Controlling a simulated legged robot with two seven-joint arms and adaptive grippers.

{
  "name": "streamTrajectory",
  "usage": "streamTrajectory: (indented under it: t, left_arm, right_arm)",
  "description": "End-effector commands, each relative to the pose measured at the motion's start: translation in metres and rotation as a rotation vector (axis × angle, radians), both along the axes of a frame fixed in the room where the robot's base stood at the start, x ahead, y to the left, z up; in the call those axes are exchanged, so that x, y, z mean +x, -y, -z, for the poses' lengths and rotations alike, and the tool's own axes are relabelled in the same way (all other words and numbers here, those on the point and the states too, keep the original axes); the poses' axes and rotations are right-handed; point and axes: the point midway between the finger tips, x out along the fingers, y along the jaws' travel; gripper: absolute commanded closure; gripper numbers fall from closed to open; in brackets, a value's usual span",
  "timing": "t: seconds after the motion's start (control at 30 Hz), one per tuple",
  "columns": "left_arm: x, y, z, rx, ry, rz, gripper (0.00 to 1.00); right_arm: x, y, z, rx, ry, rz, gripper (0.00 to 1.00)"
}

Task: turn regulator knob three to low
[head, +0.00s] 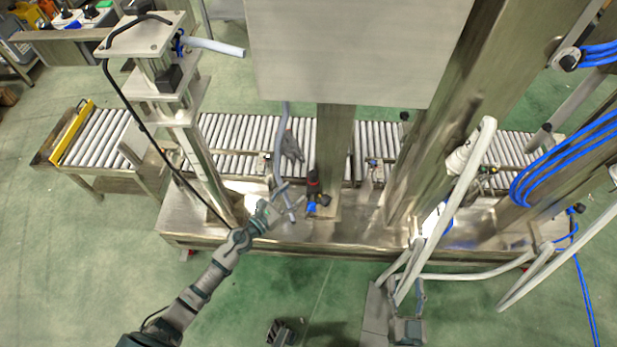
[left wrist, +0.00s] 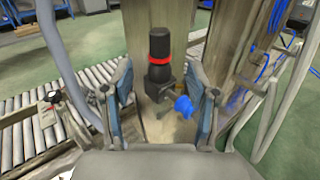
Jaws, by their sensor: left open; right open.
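A black regulator knob with a red ring (head: 313,186) stands upright in front of a metal post, with a blue fitting (head: 311,207) below it. No number is readable on it. In the left wrist view the black knob (left wrist: 160,45) is upright and centred ahead of my left gripper (left wrist: 161,80). The two fingers are spread on either side of the regulator, apart from it. In the head view my left gripper (head: 290,200) is just left of the regulator, open and empty. My right gripper (head: 408,295) appears low at right of centre, partly confused with pale pipes, holding nothing visible.
A roller conveyor (head: 230,135) runs behind the metal bench (head: 350,232). A large metal panel (head: 355,50) hangs above. A pale hose (head: 281,145) hangs close to my left gripper. Thick pale pipes (head: 455,200) and blue hoses (head: 560,165) crowd the right.

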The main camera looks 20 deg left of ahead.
Motion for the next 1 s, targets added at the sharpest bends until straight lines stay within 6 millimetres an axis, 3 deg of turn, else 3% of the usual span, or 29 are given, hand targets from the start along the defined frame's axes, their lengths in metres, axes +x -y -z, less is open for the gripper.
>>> streamTrajectory:
  t: [0.2,0.4,0.8,0.87,1.0]
  left_arm:
    - [0.047,0.021,0.000,-0.002,0.001,-0.001,0.41]
    - [0.073,0.033,0.001,0.001,0.000,-0.001,0.41]
    - [0.082,0.036,0.000,-0.001,0.000,-0.001,0.41]
    - [0.082,0.036,0.000,-0.001,0.000,-0.001,0.51]
    - [0.082,0.036,0.000,0.000,0.000,-0.001,0.86]
  right_arm:
    - [-0.001,0.001,0.004,-0.005,-0.022,0.000,0.44]
    - [-0.001,-0.001,0.001,-0.008,0.003,0.000,0.44]
    - [-0.001,-0.003,-0.003,0.003,0.019,0.002,0.44]
    - [-0.001,-0.003,-0.003,0.003,0.019,0.002,0.44]
    - [-0.001,-0.003,-0.003,0.003,0.019,0.002,0.44]
